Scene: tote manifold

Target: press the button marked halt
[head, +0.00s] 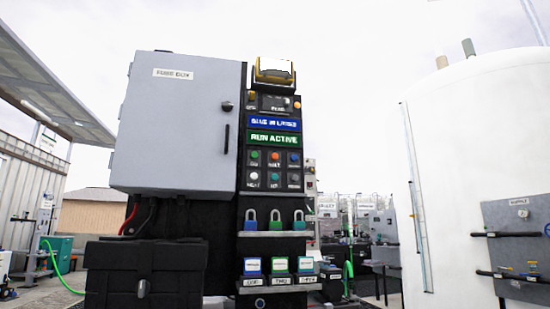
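A black control panel (273,105) stands upright in the middle of the head view. It carries two rows of round buttons with small labels. The top row has a green button (254,155), a red-orange button (274,155) and a blue button (293,157). The bottom row has a white button (254,176), a teal button (274,177) and a dark grey button (293,178). The label below the red-orange button looks like "HALT", but the print is small and blurred. Neither of my grippers is in view.
A grey cabinet (175,120) with a shut door adjoins the panel's left side. A green "RUN ACTIVE" sign (274,138) sits above the buttons. Several padlocks (276,220) stand on a ledge below. A black case (145,275) is lower left; a white tank (460,130) is right.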

